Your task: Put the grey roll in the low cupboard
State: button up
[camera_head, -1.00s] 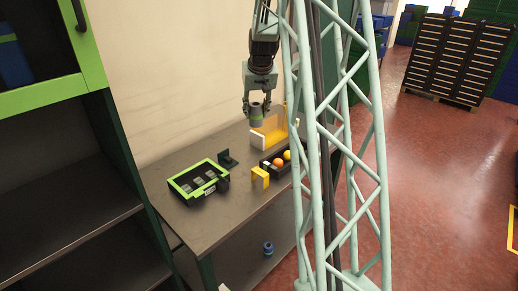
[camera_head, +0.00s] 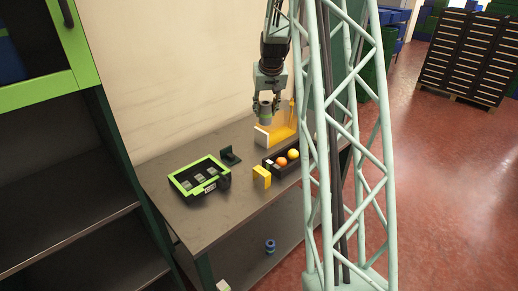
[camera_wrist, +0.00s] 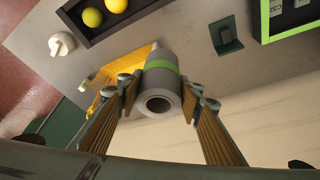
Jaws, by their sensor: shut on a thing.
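The grey roll (camera_wrist: 161,84) has a green band and a dark hole in its end. It shows between the two fingers of my gripper (camera_wrist: 160,98) in the wrist view. In the head view my gripper (camera_head: 265,106) is shut on the grey roll (camera_head: 265,114) and holds it above the back of the table, in front of the yellow holder. A dark open-fronted cupboard (camera_head: 60,240) stands at the left, with shelves below a green-framed upper door. I cannot tell which part of it is the low cupboard.
A yellow holder (camera_head: 280,133), a black tray (camera_head: 270,168) with orange and yellow balls, a yellow bracket (camera_head: 262,177), a dark stand (camera_head: 230,156) and a green-rimmed box (camera_head: 199,178) occupy the table (camera_head: 215,225). A blue spool (camera_head: 269,246) stands on the shelf below.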

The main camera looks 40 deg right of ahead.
notch_tip(320, 180, down, 13)
jog(key=b, duration=0.1)
jog(key=shift+f, duration=0.2)
dwell(0.4)
jog(key=shift+f, duration=0.1)
jog(key=shift+f, duration=2.15)
jog(key=shift+f+b, duration=0.15)
jog(key=shift+b, duration=0.3)
jog(key=o, duration=0.9)
jog(key=shift+r, duration=0.2)
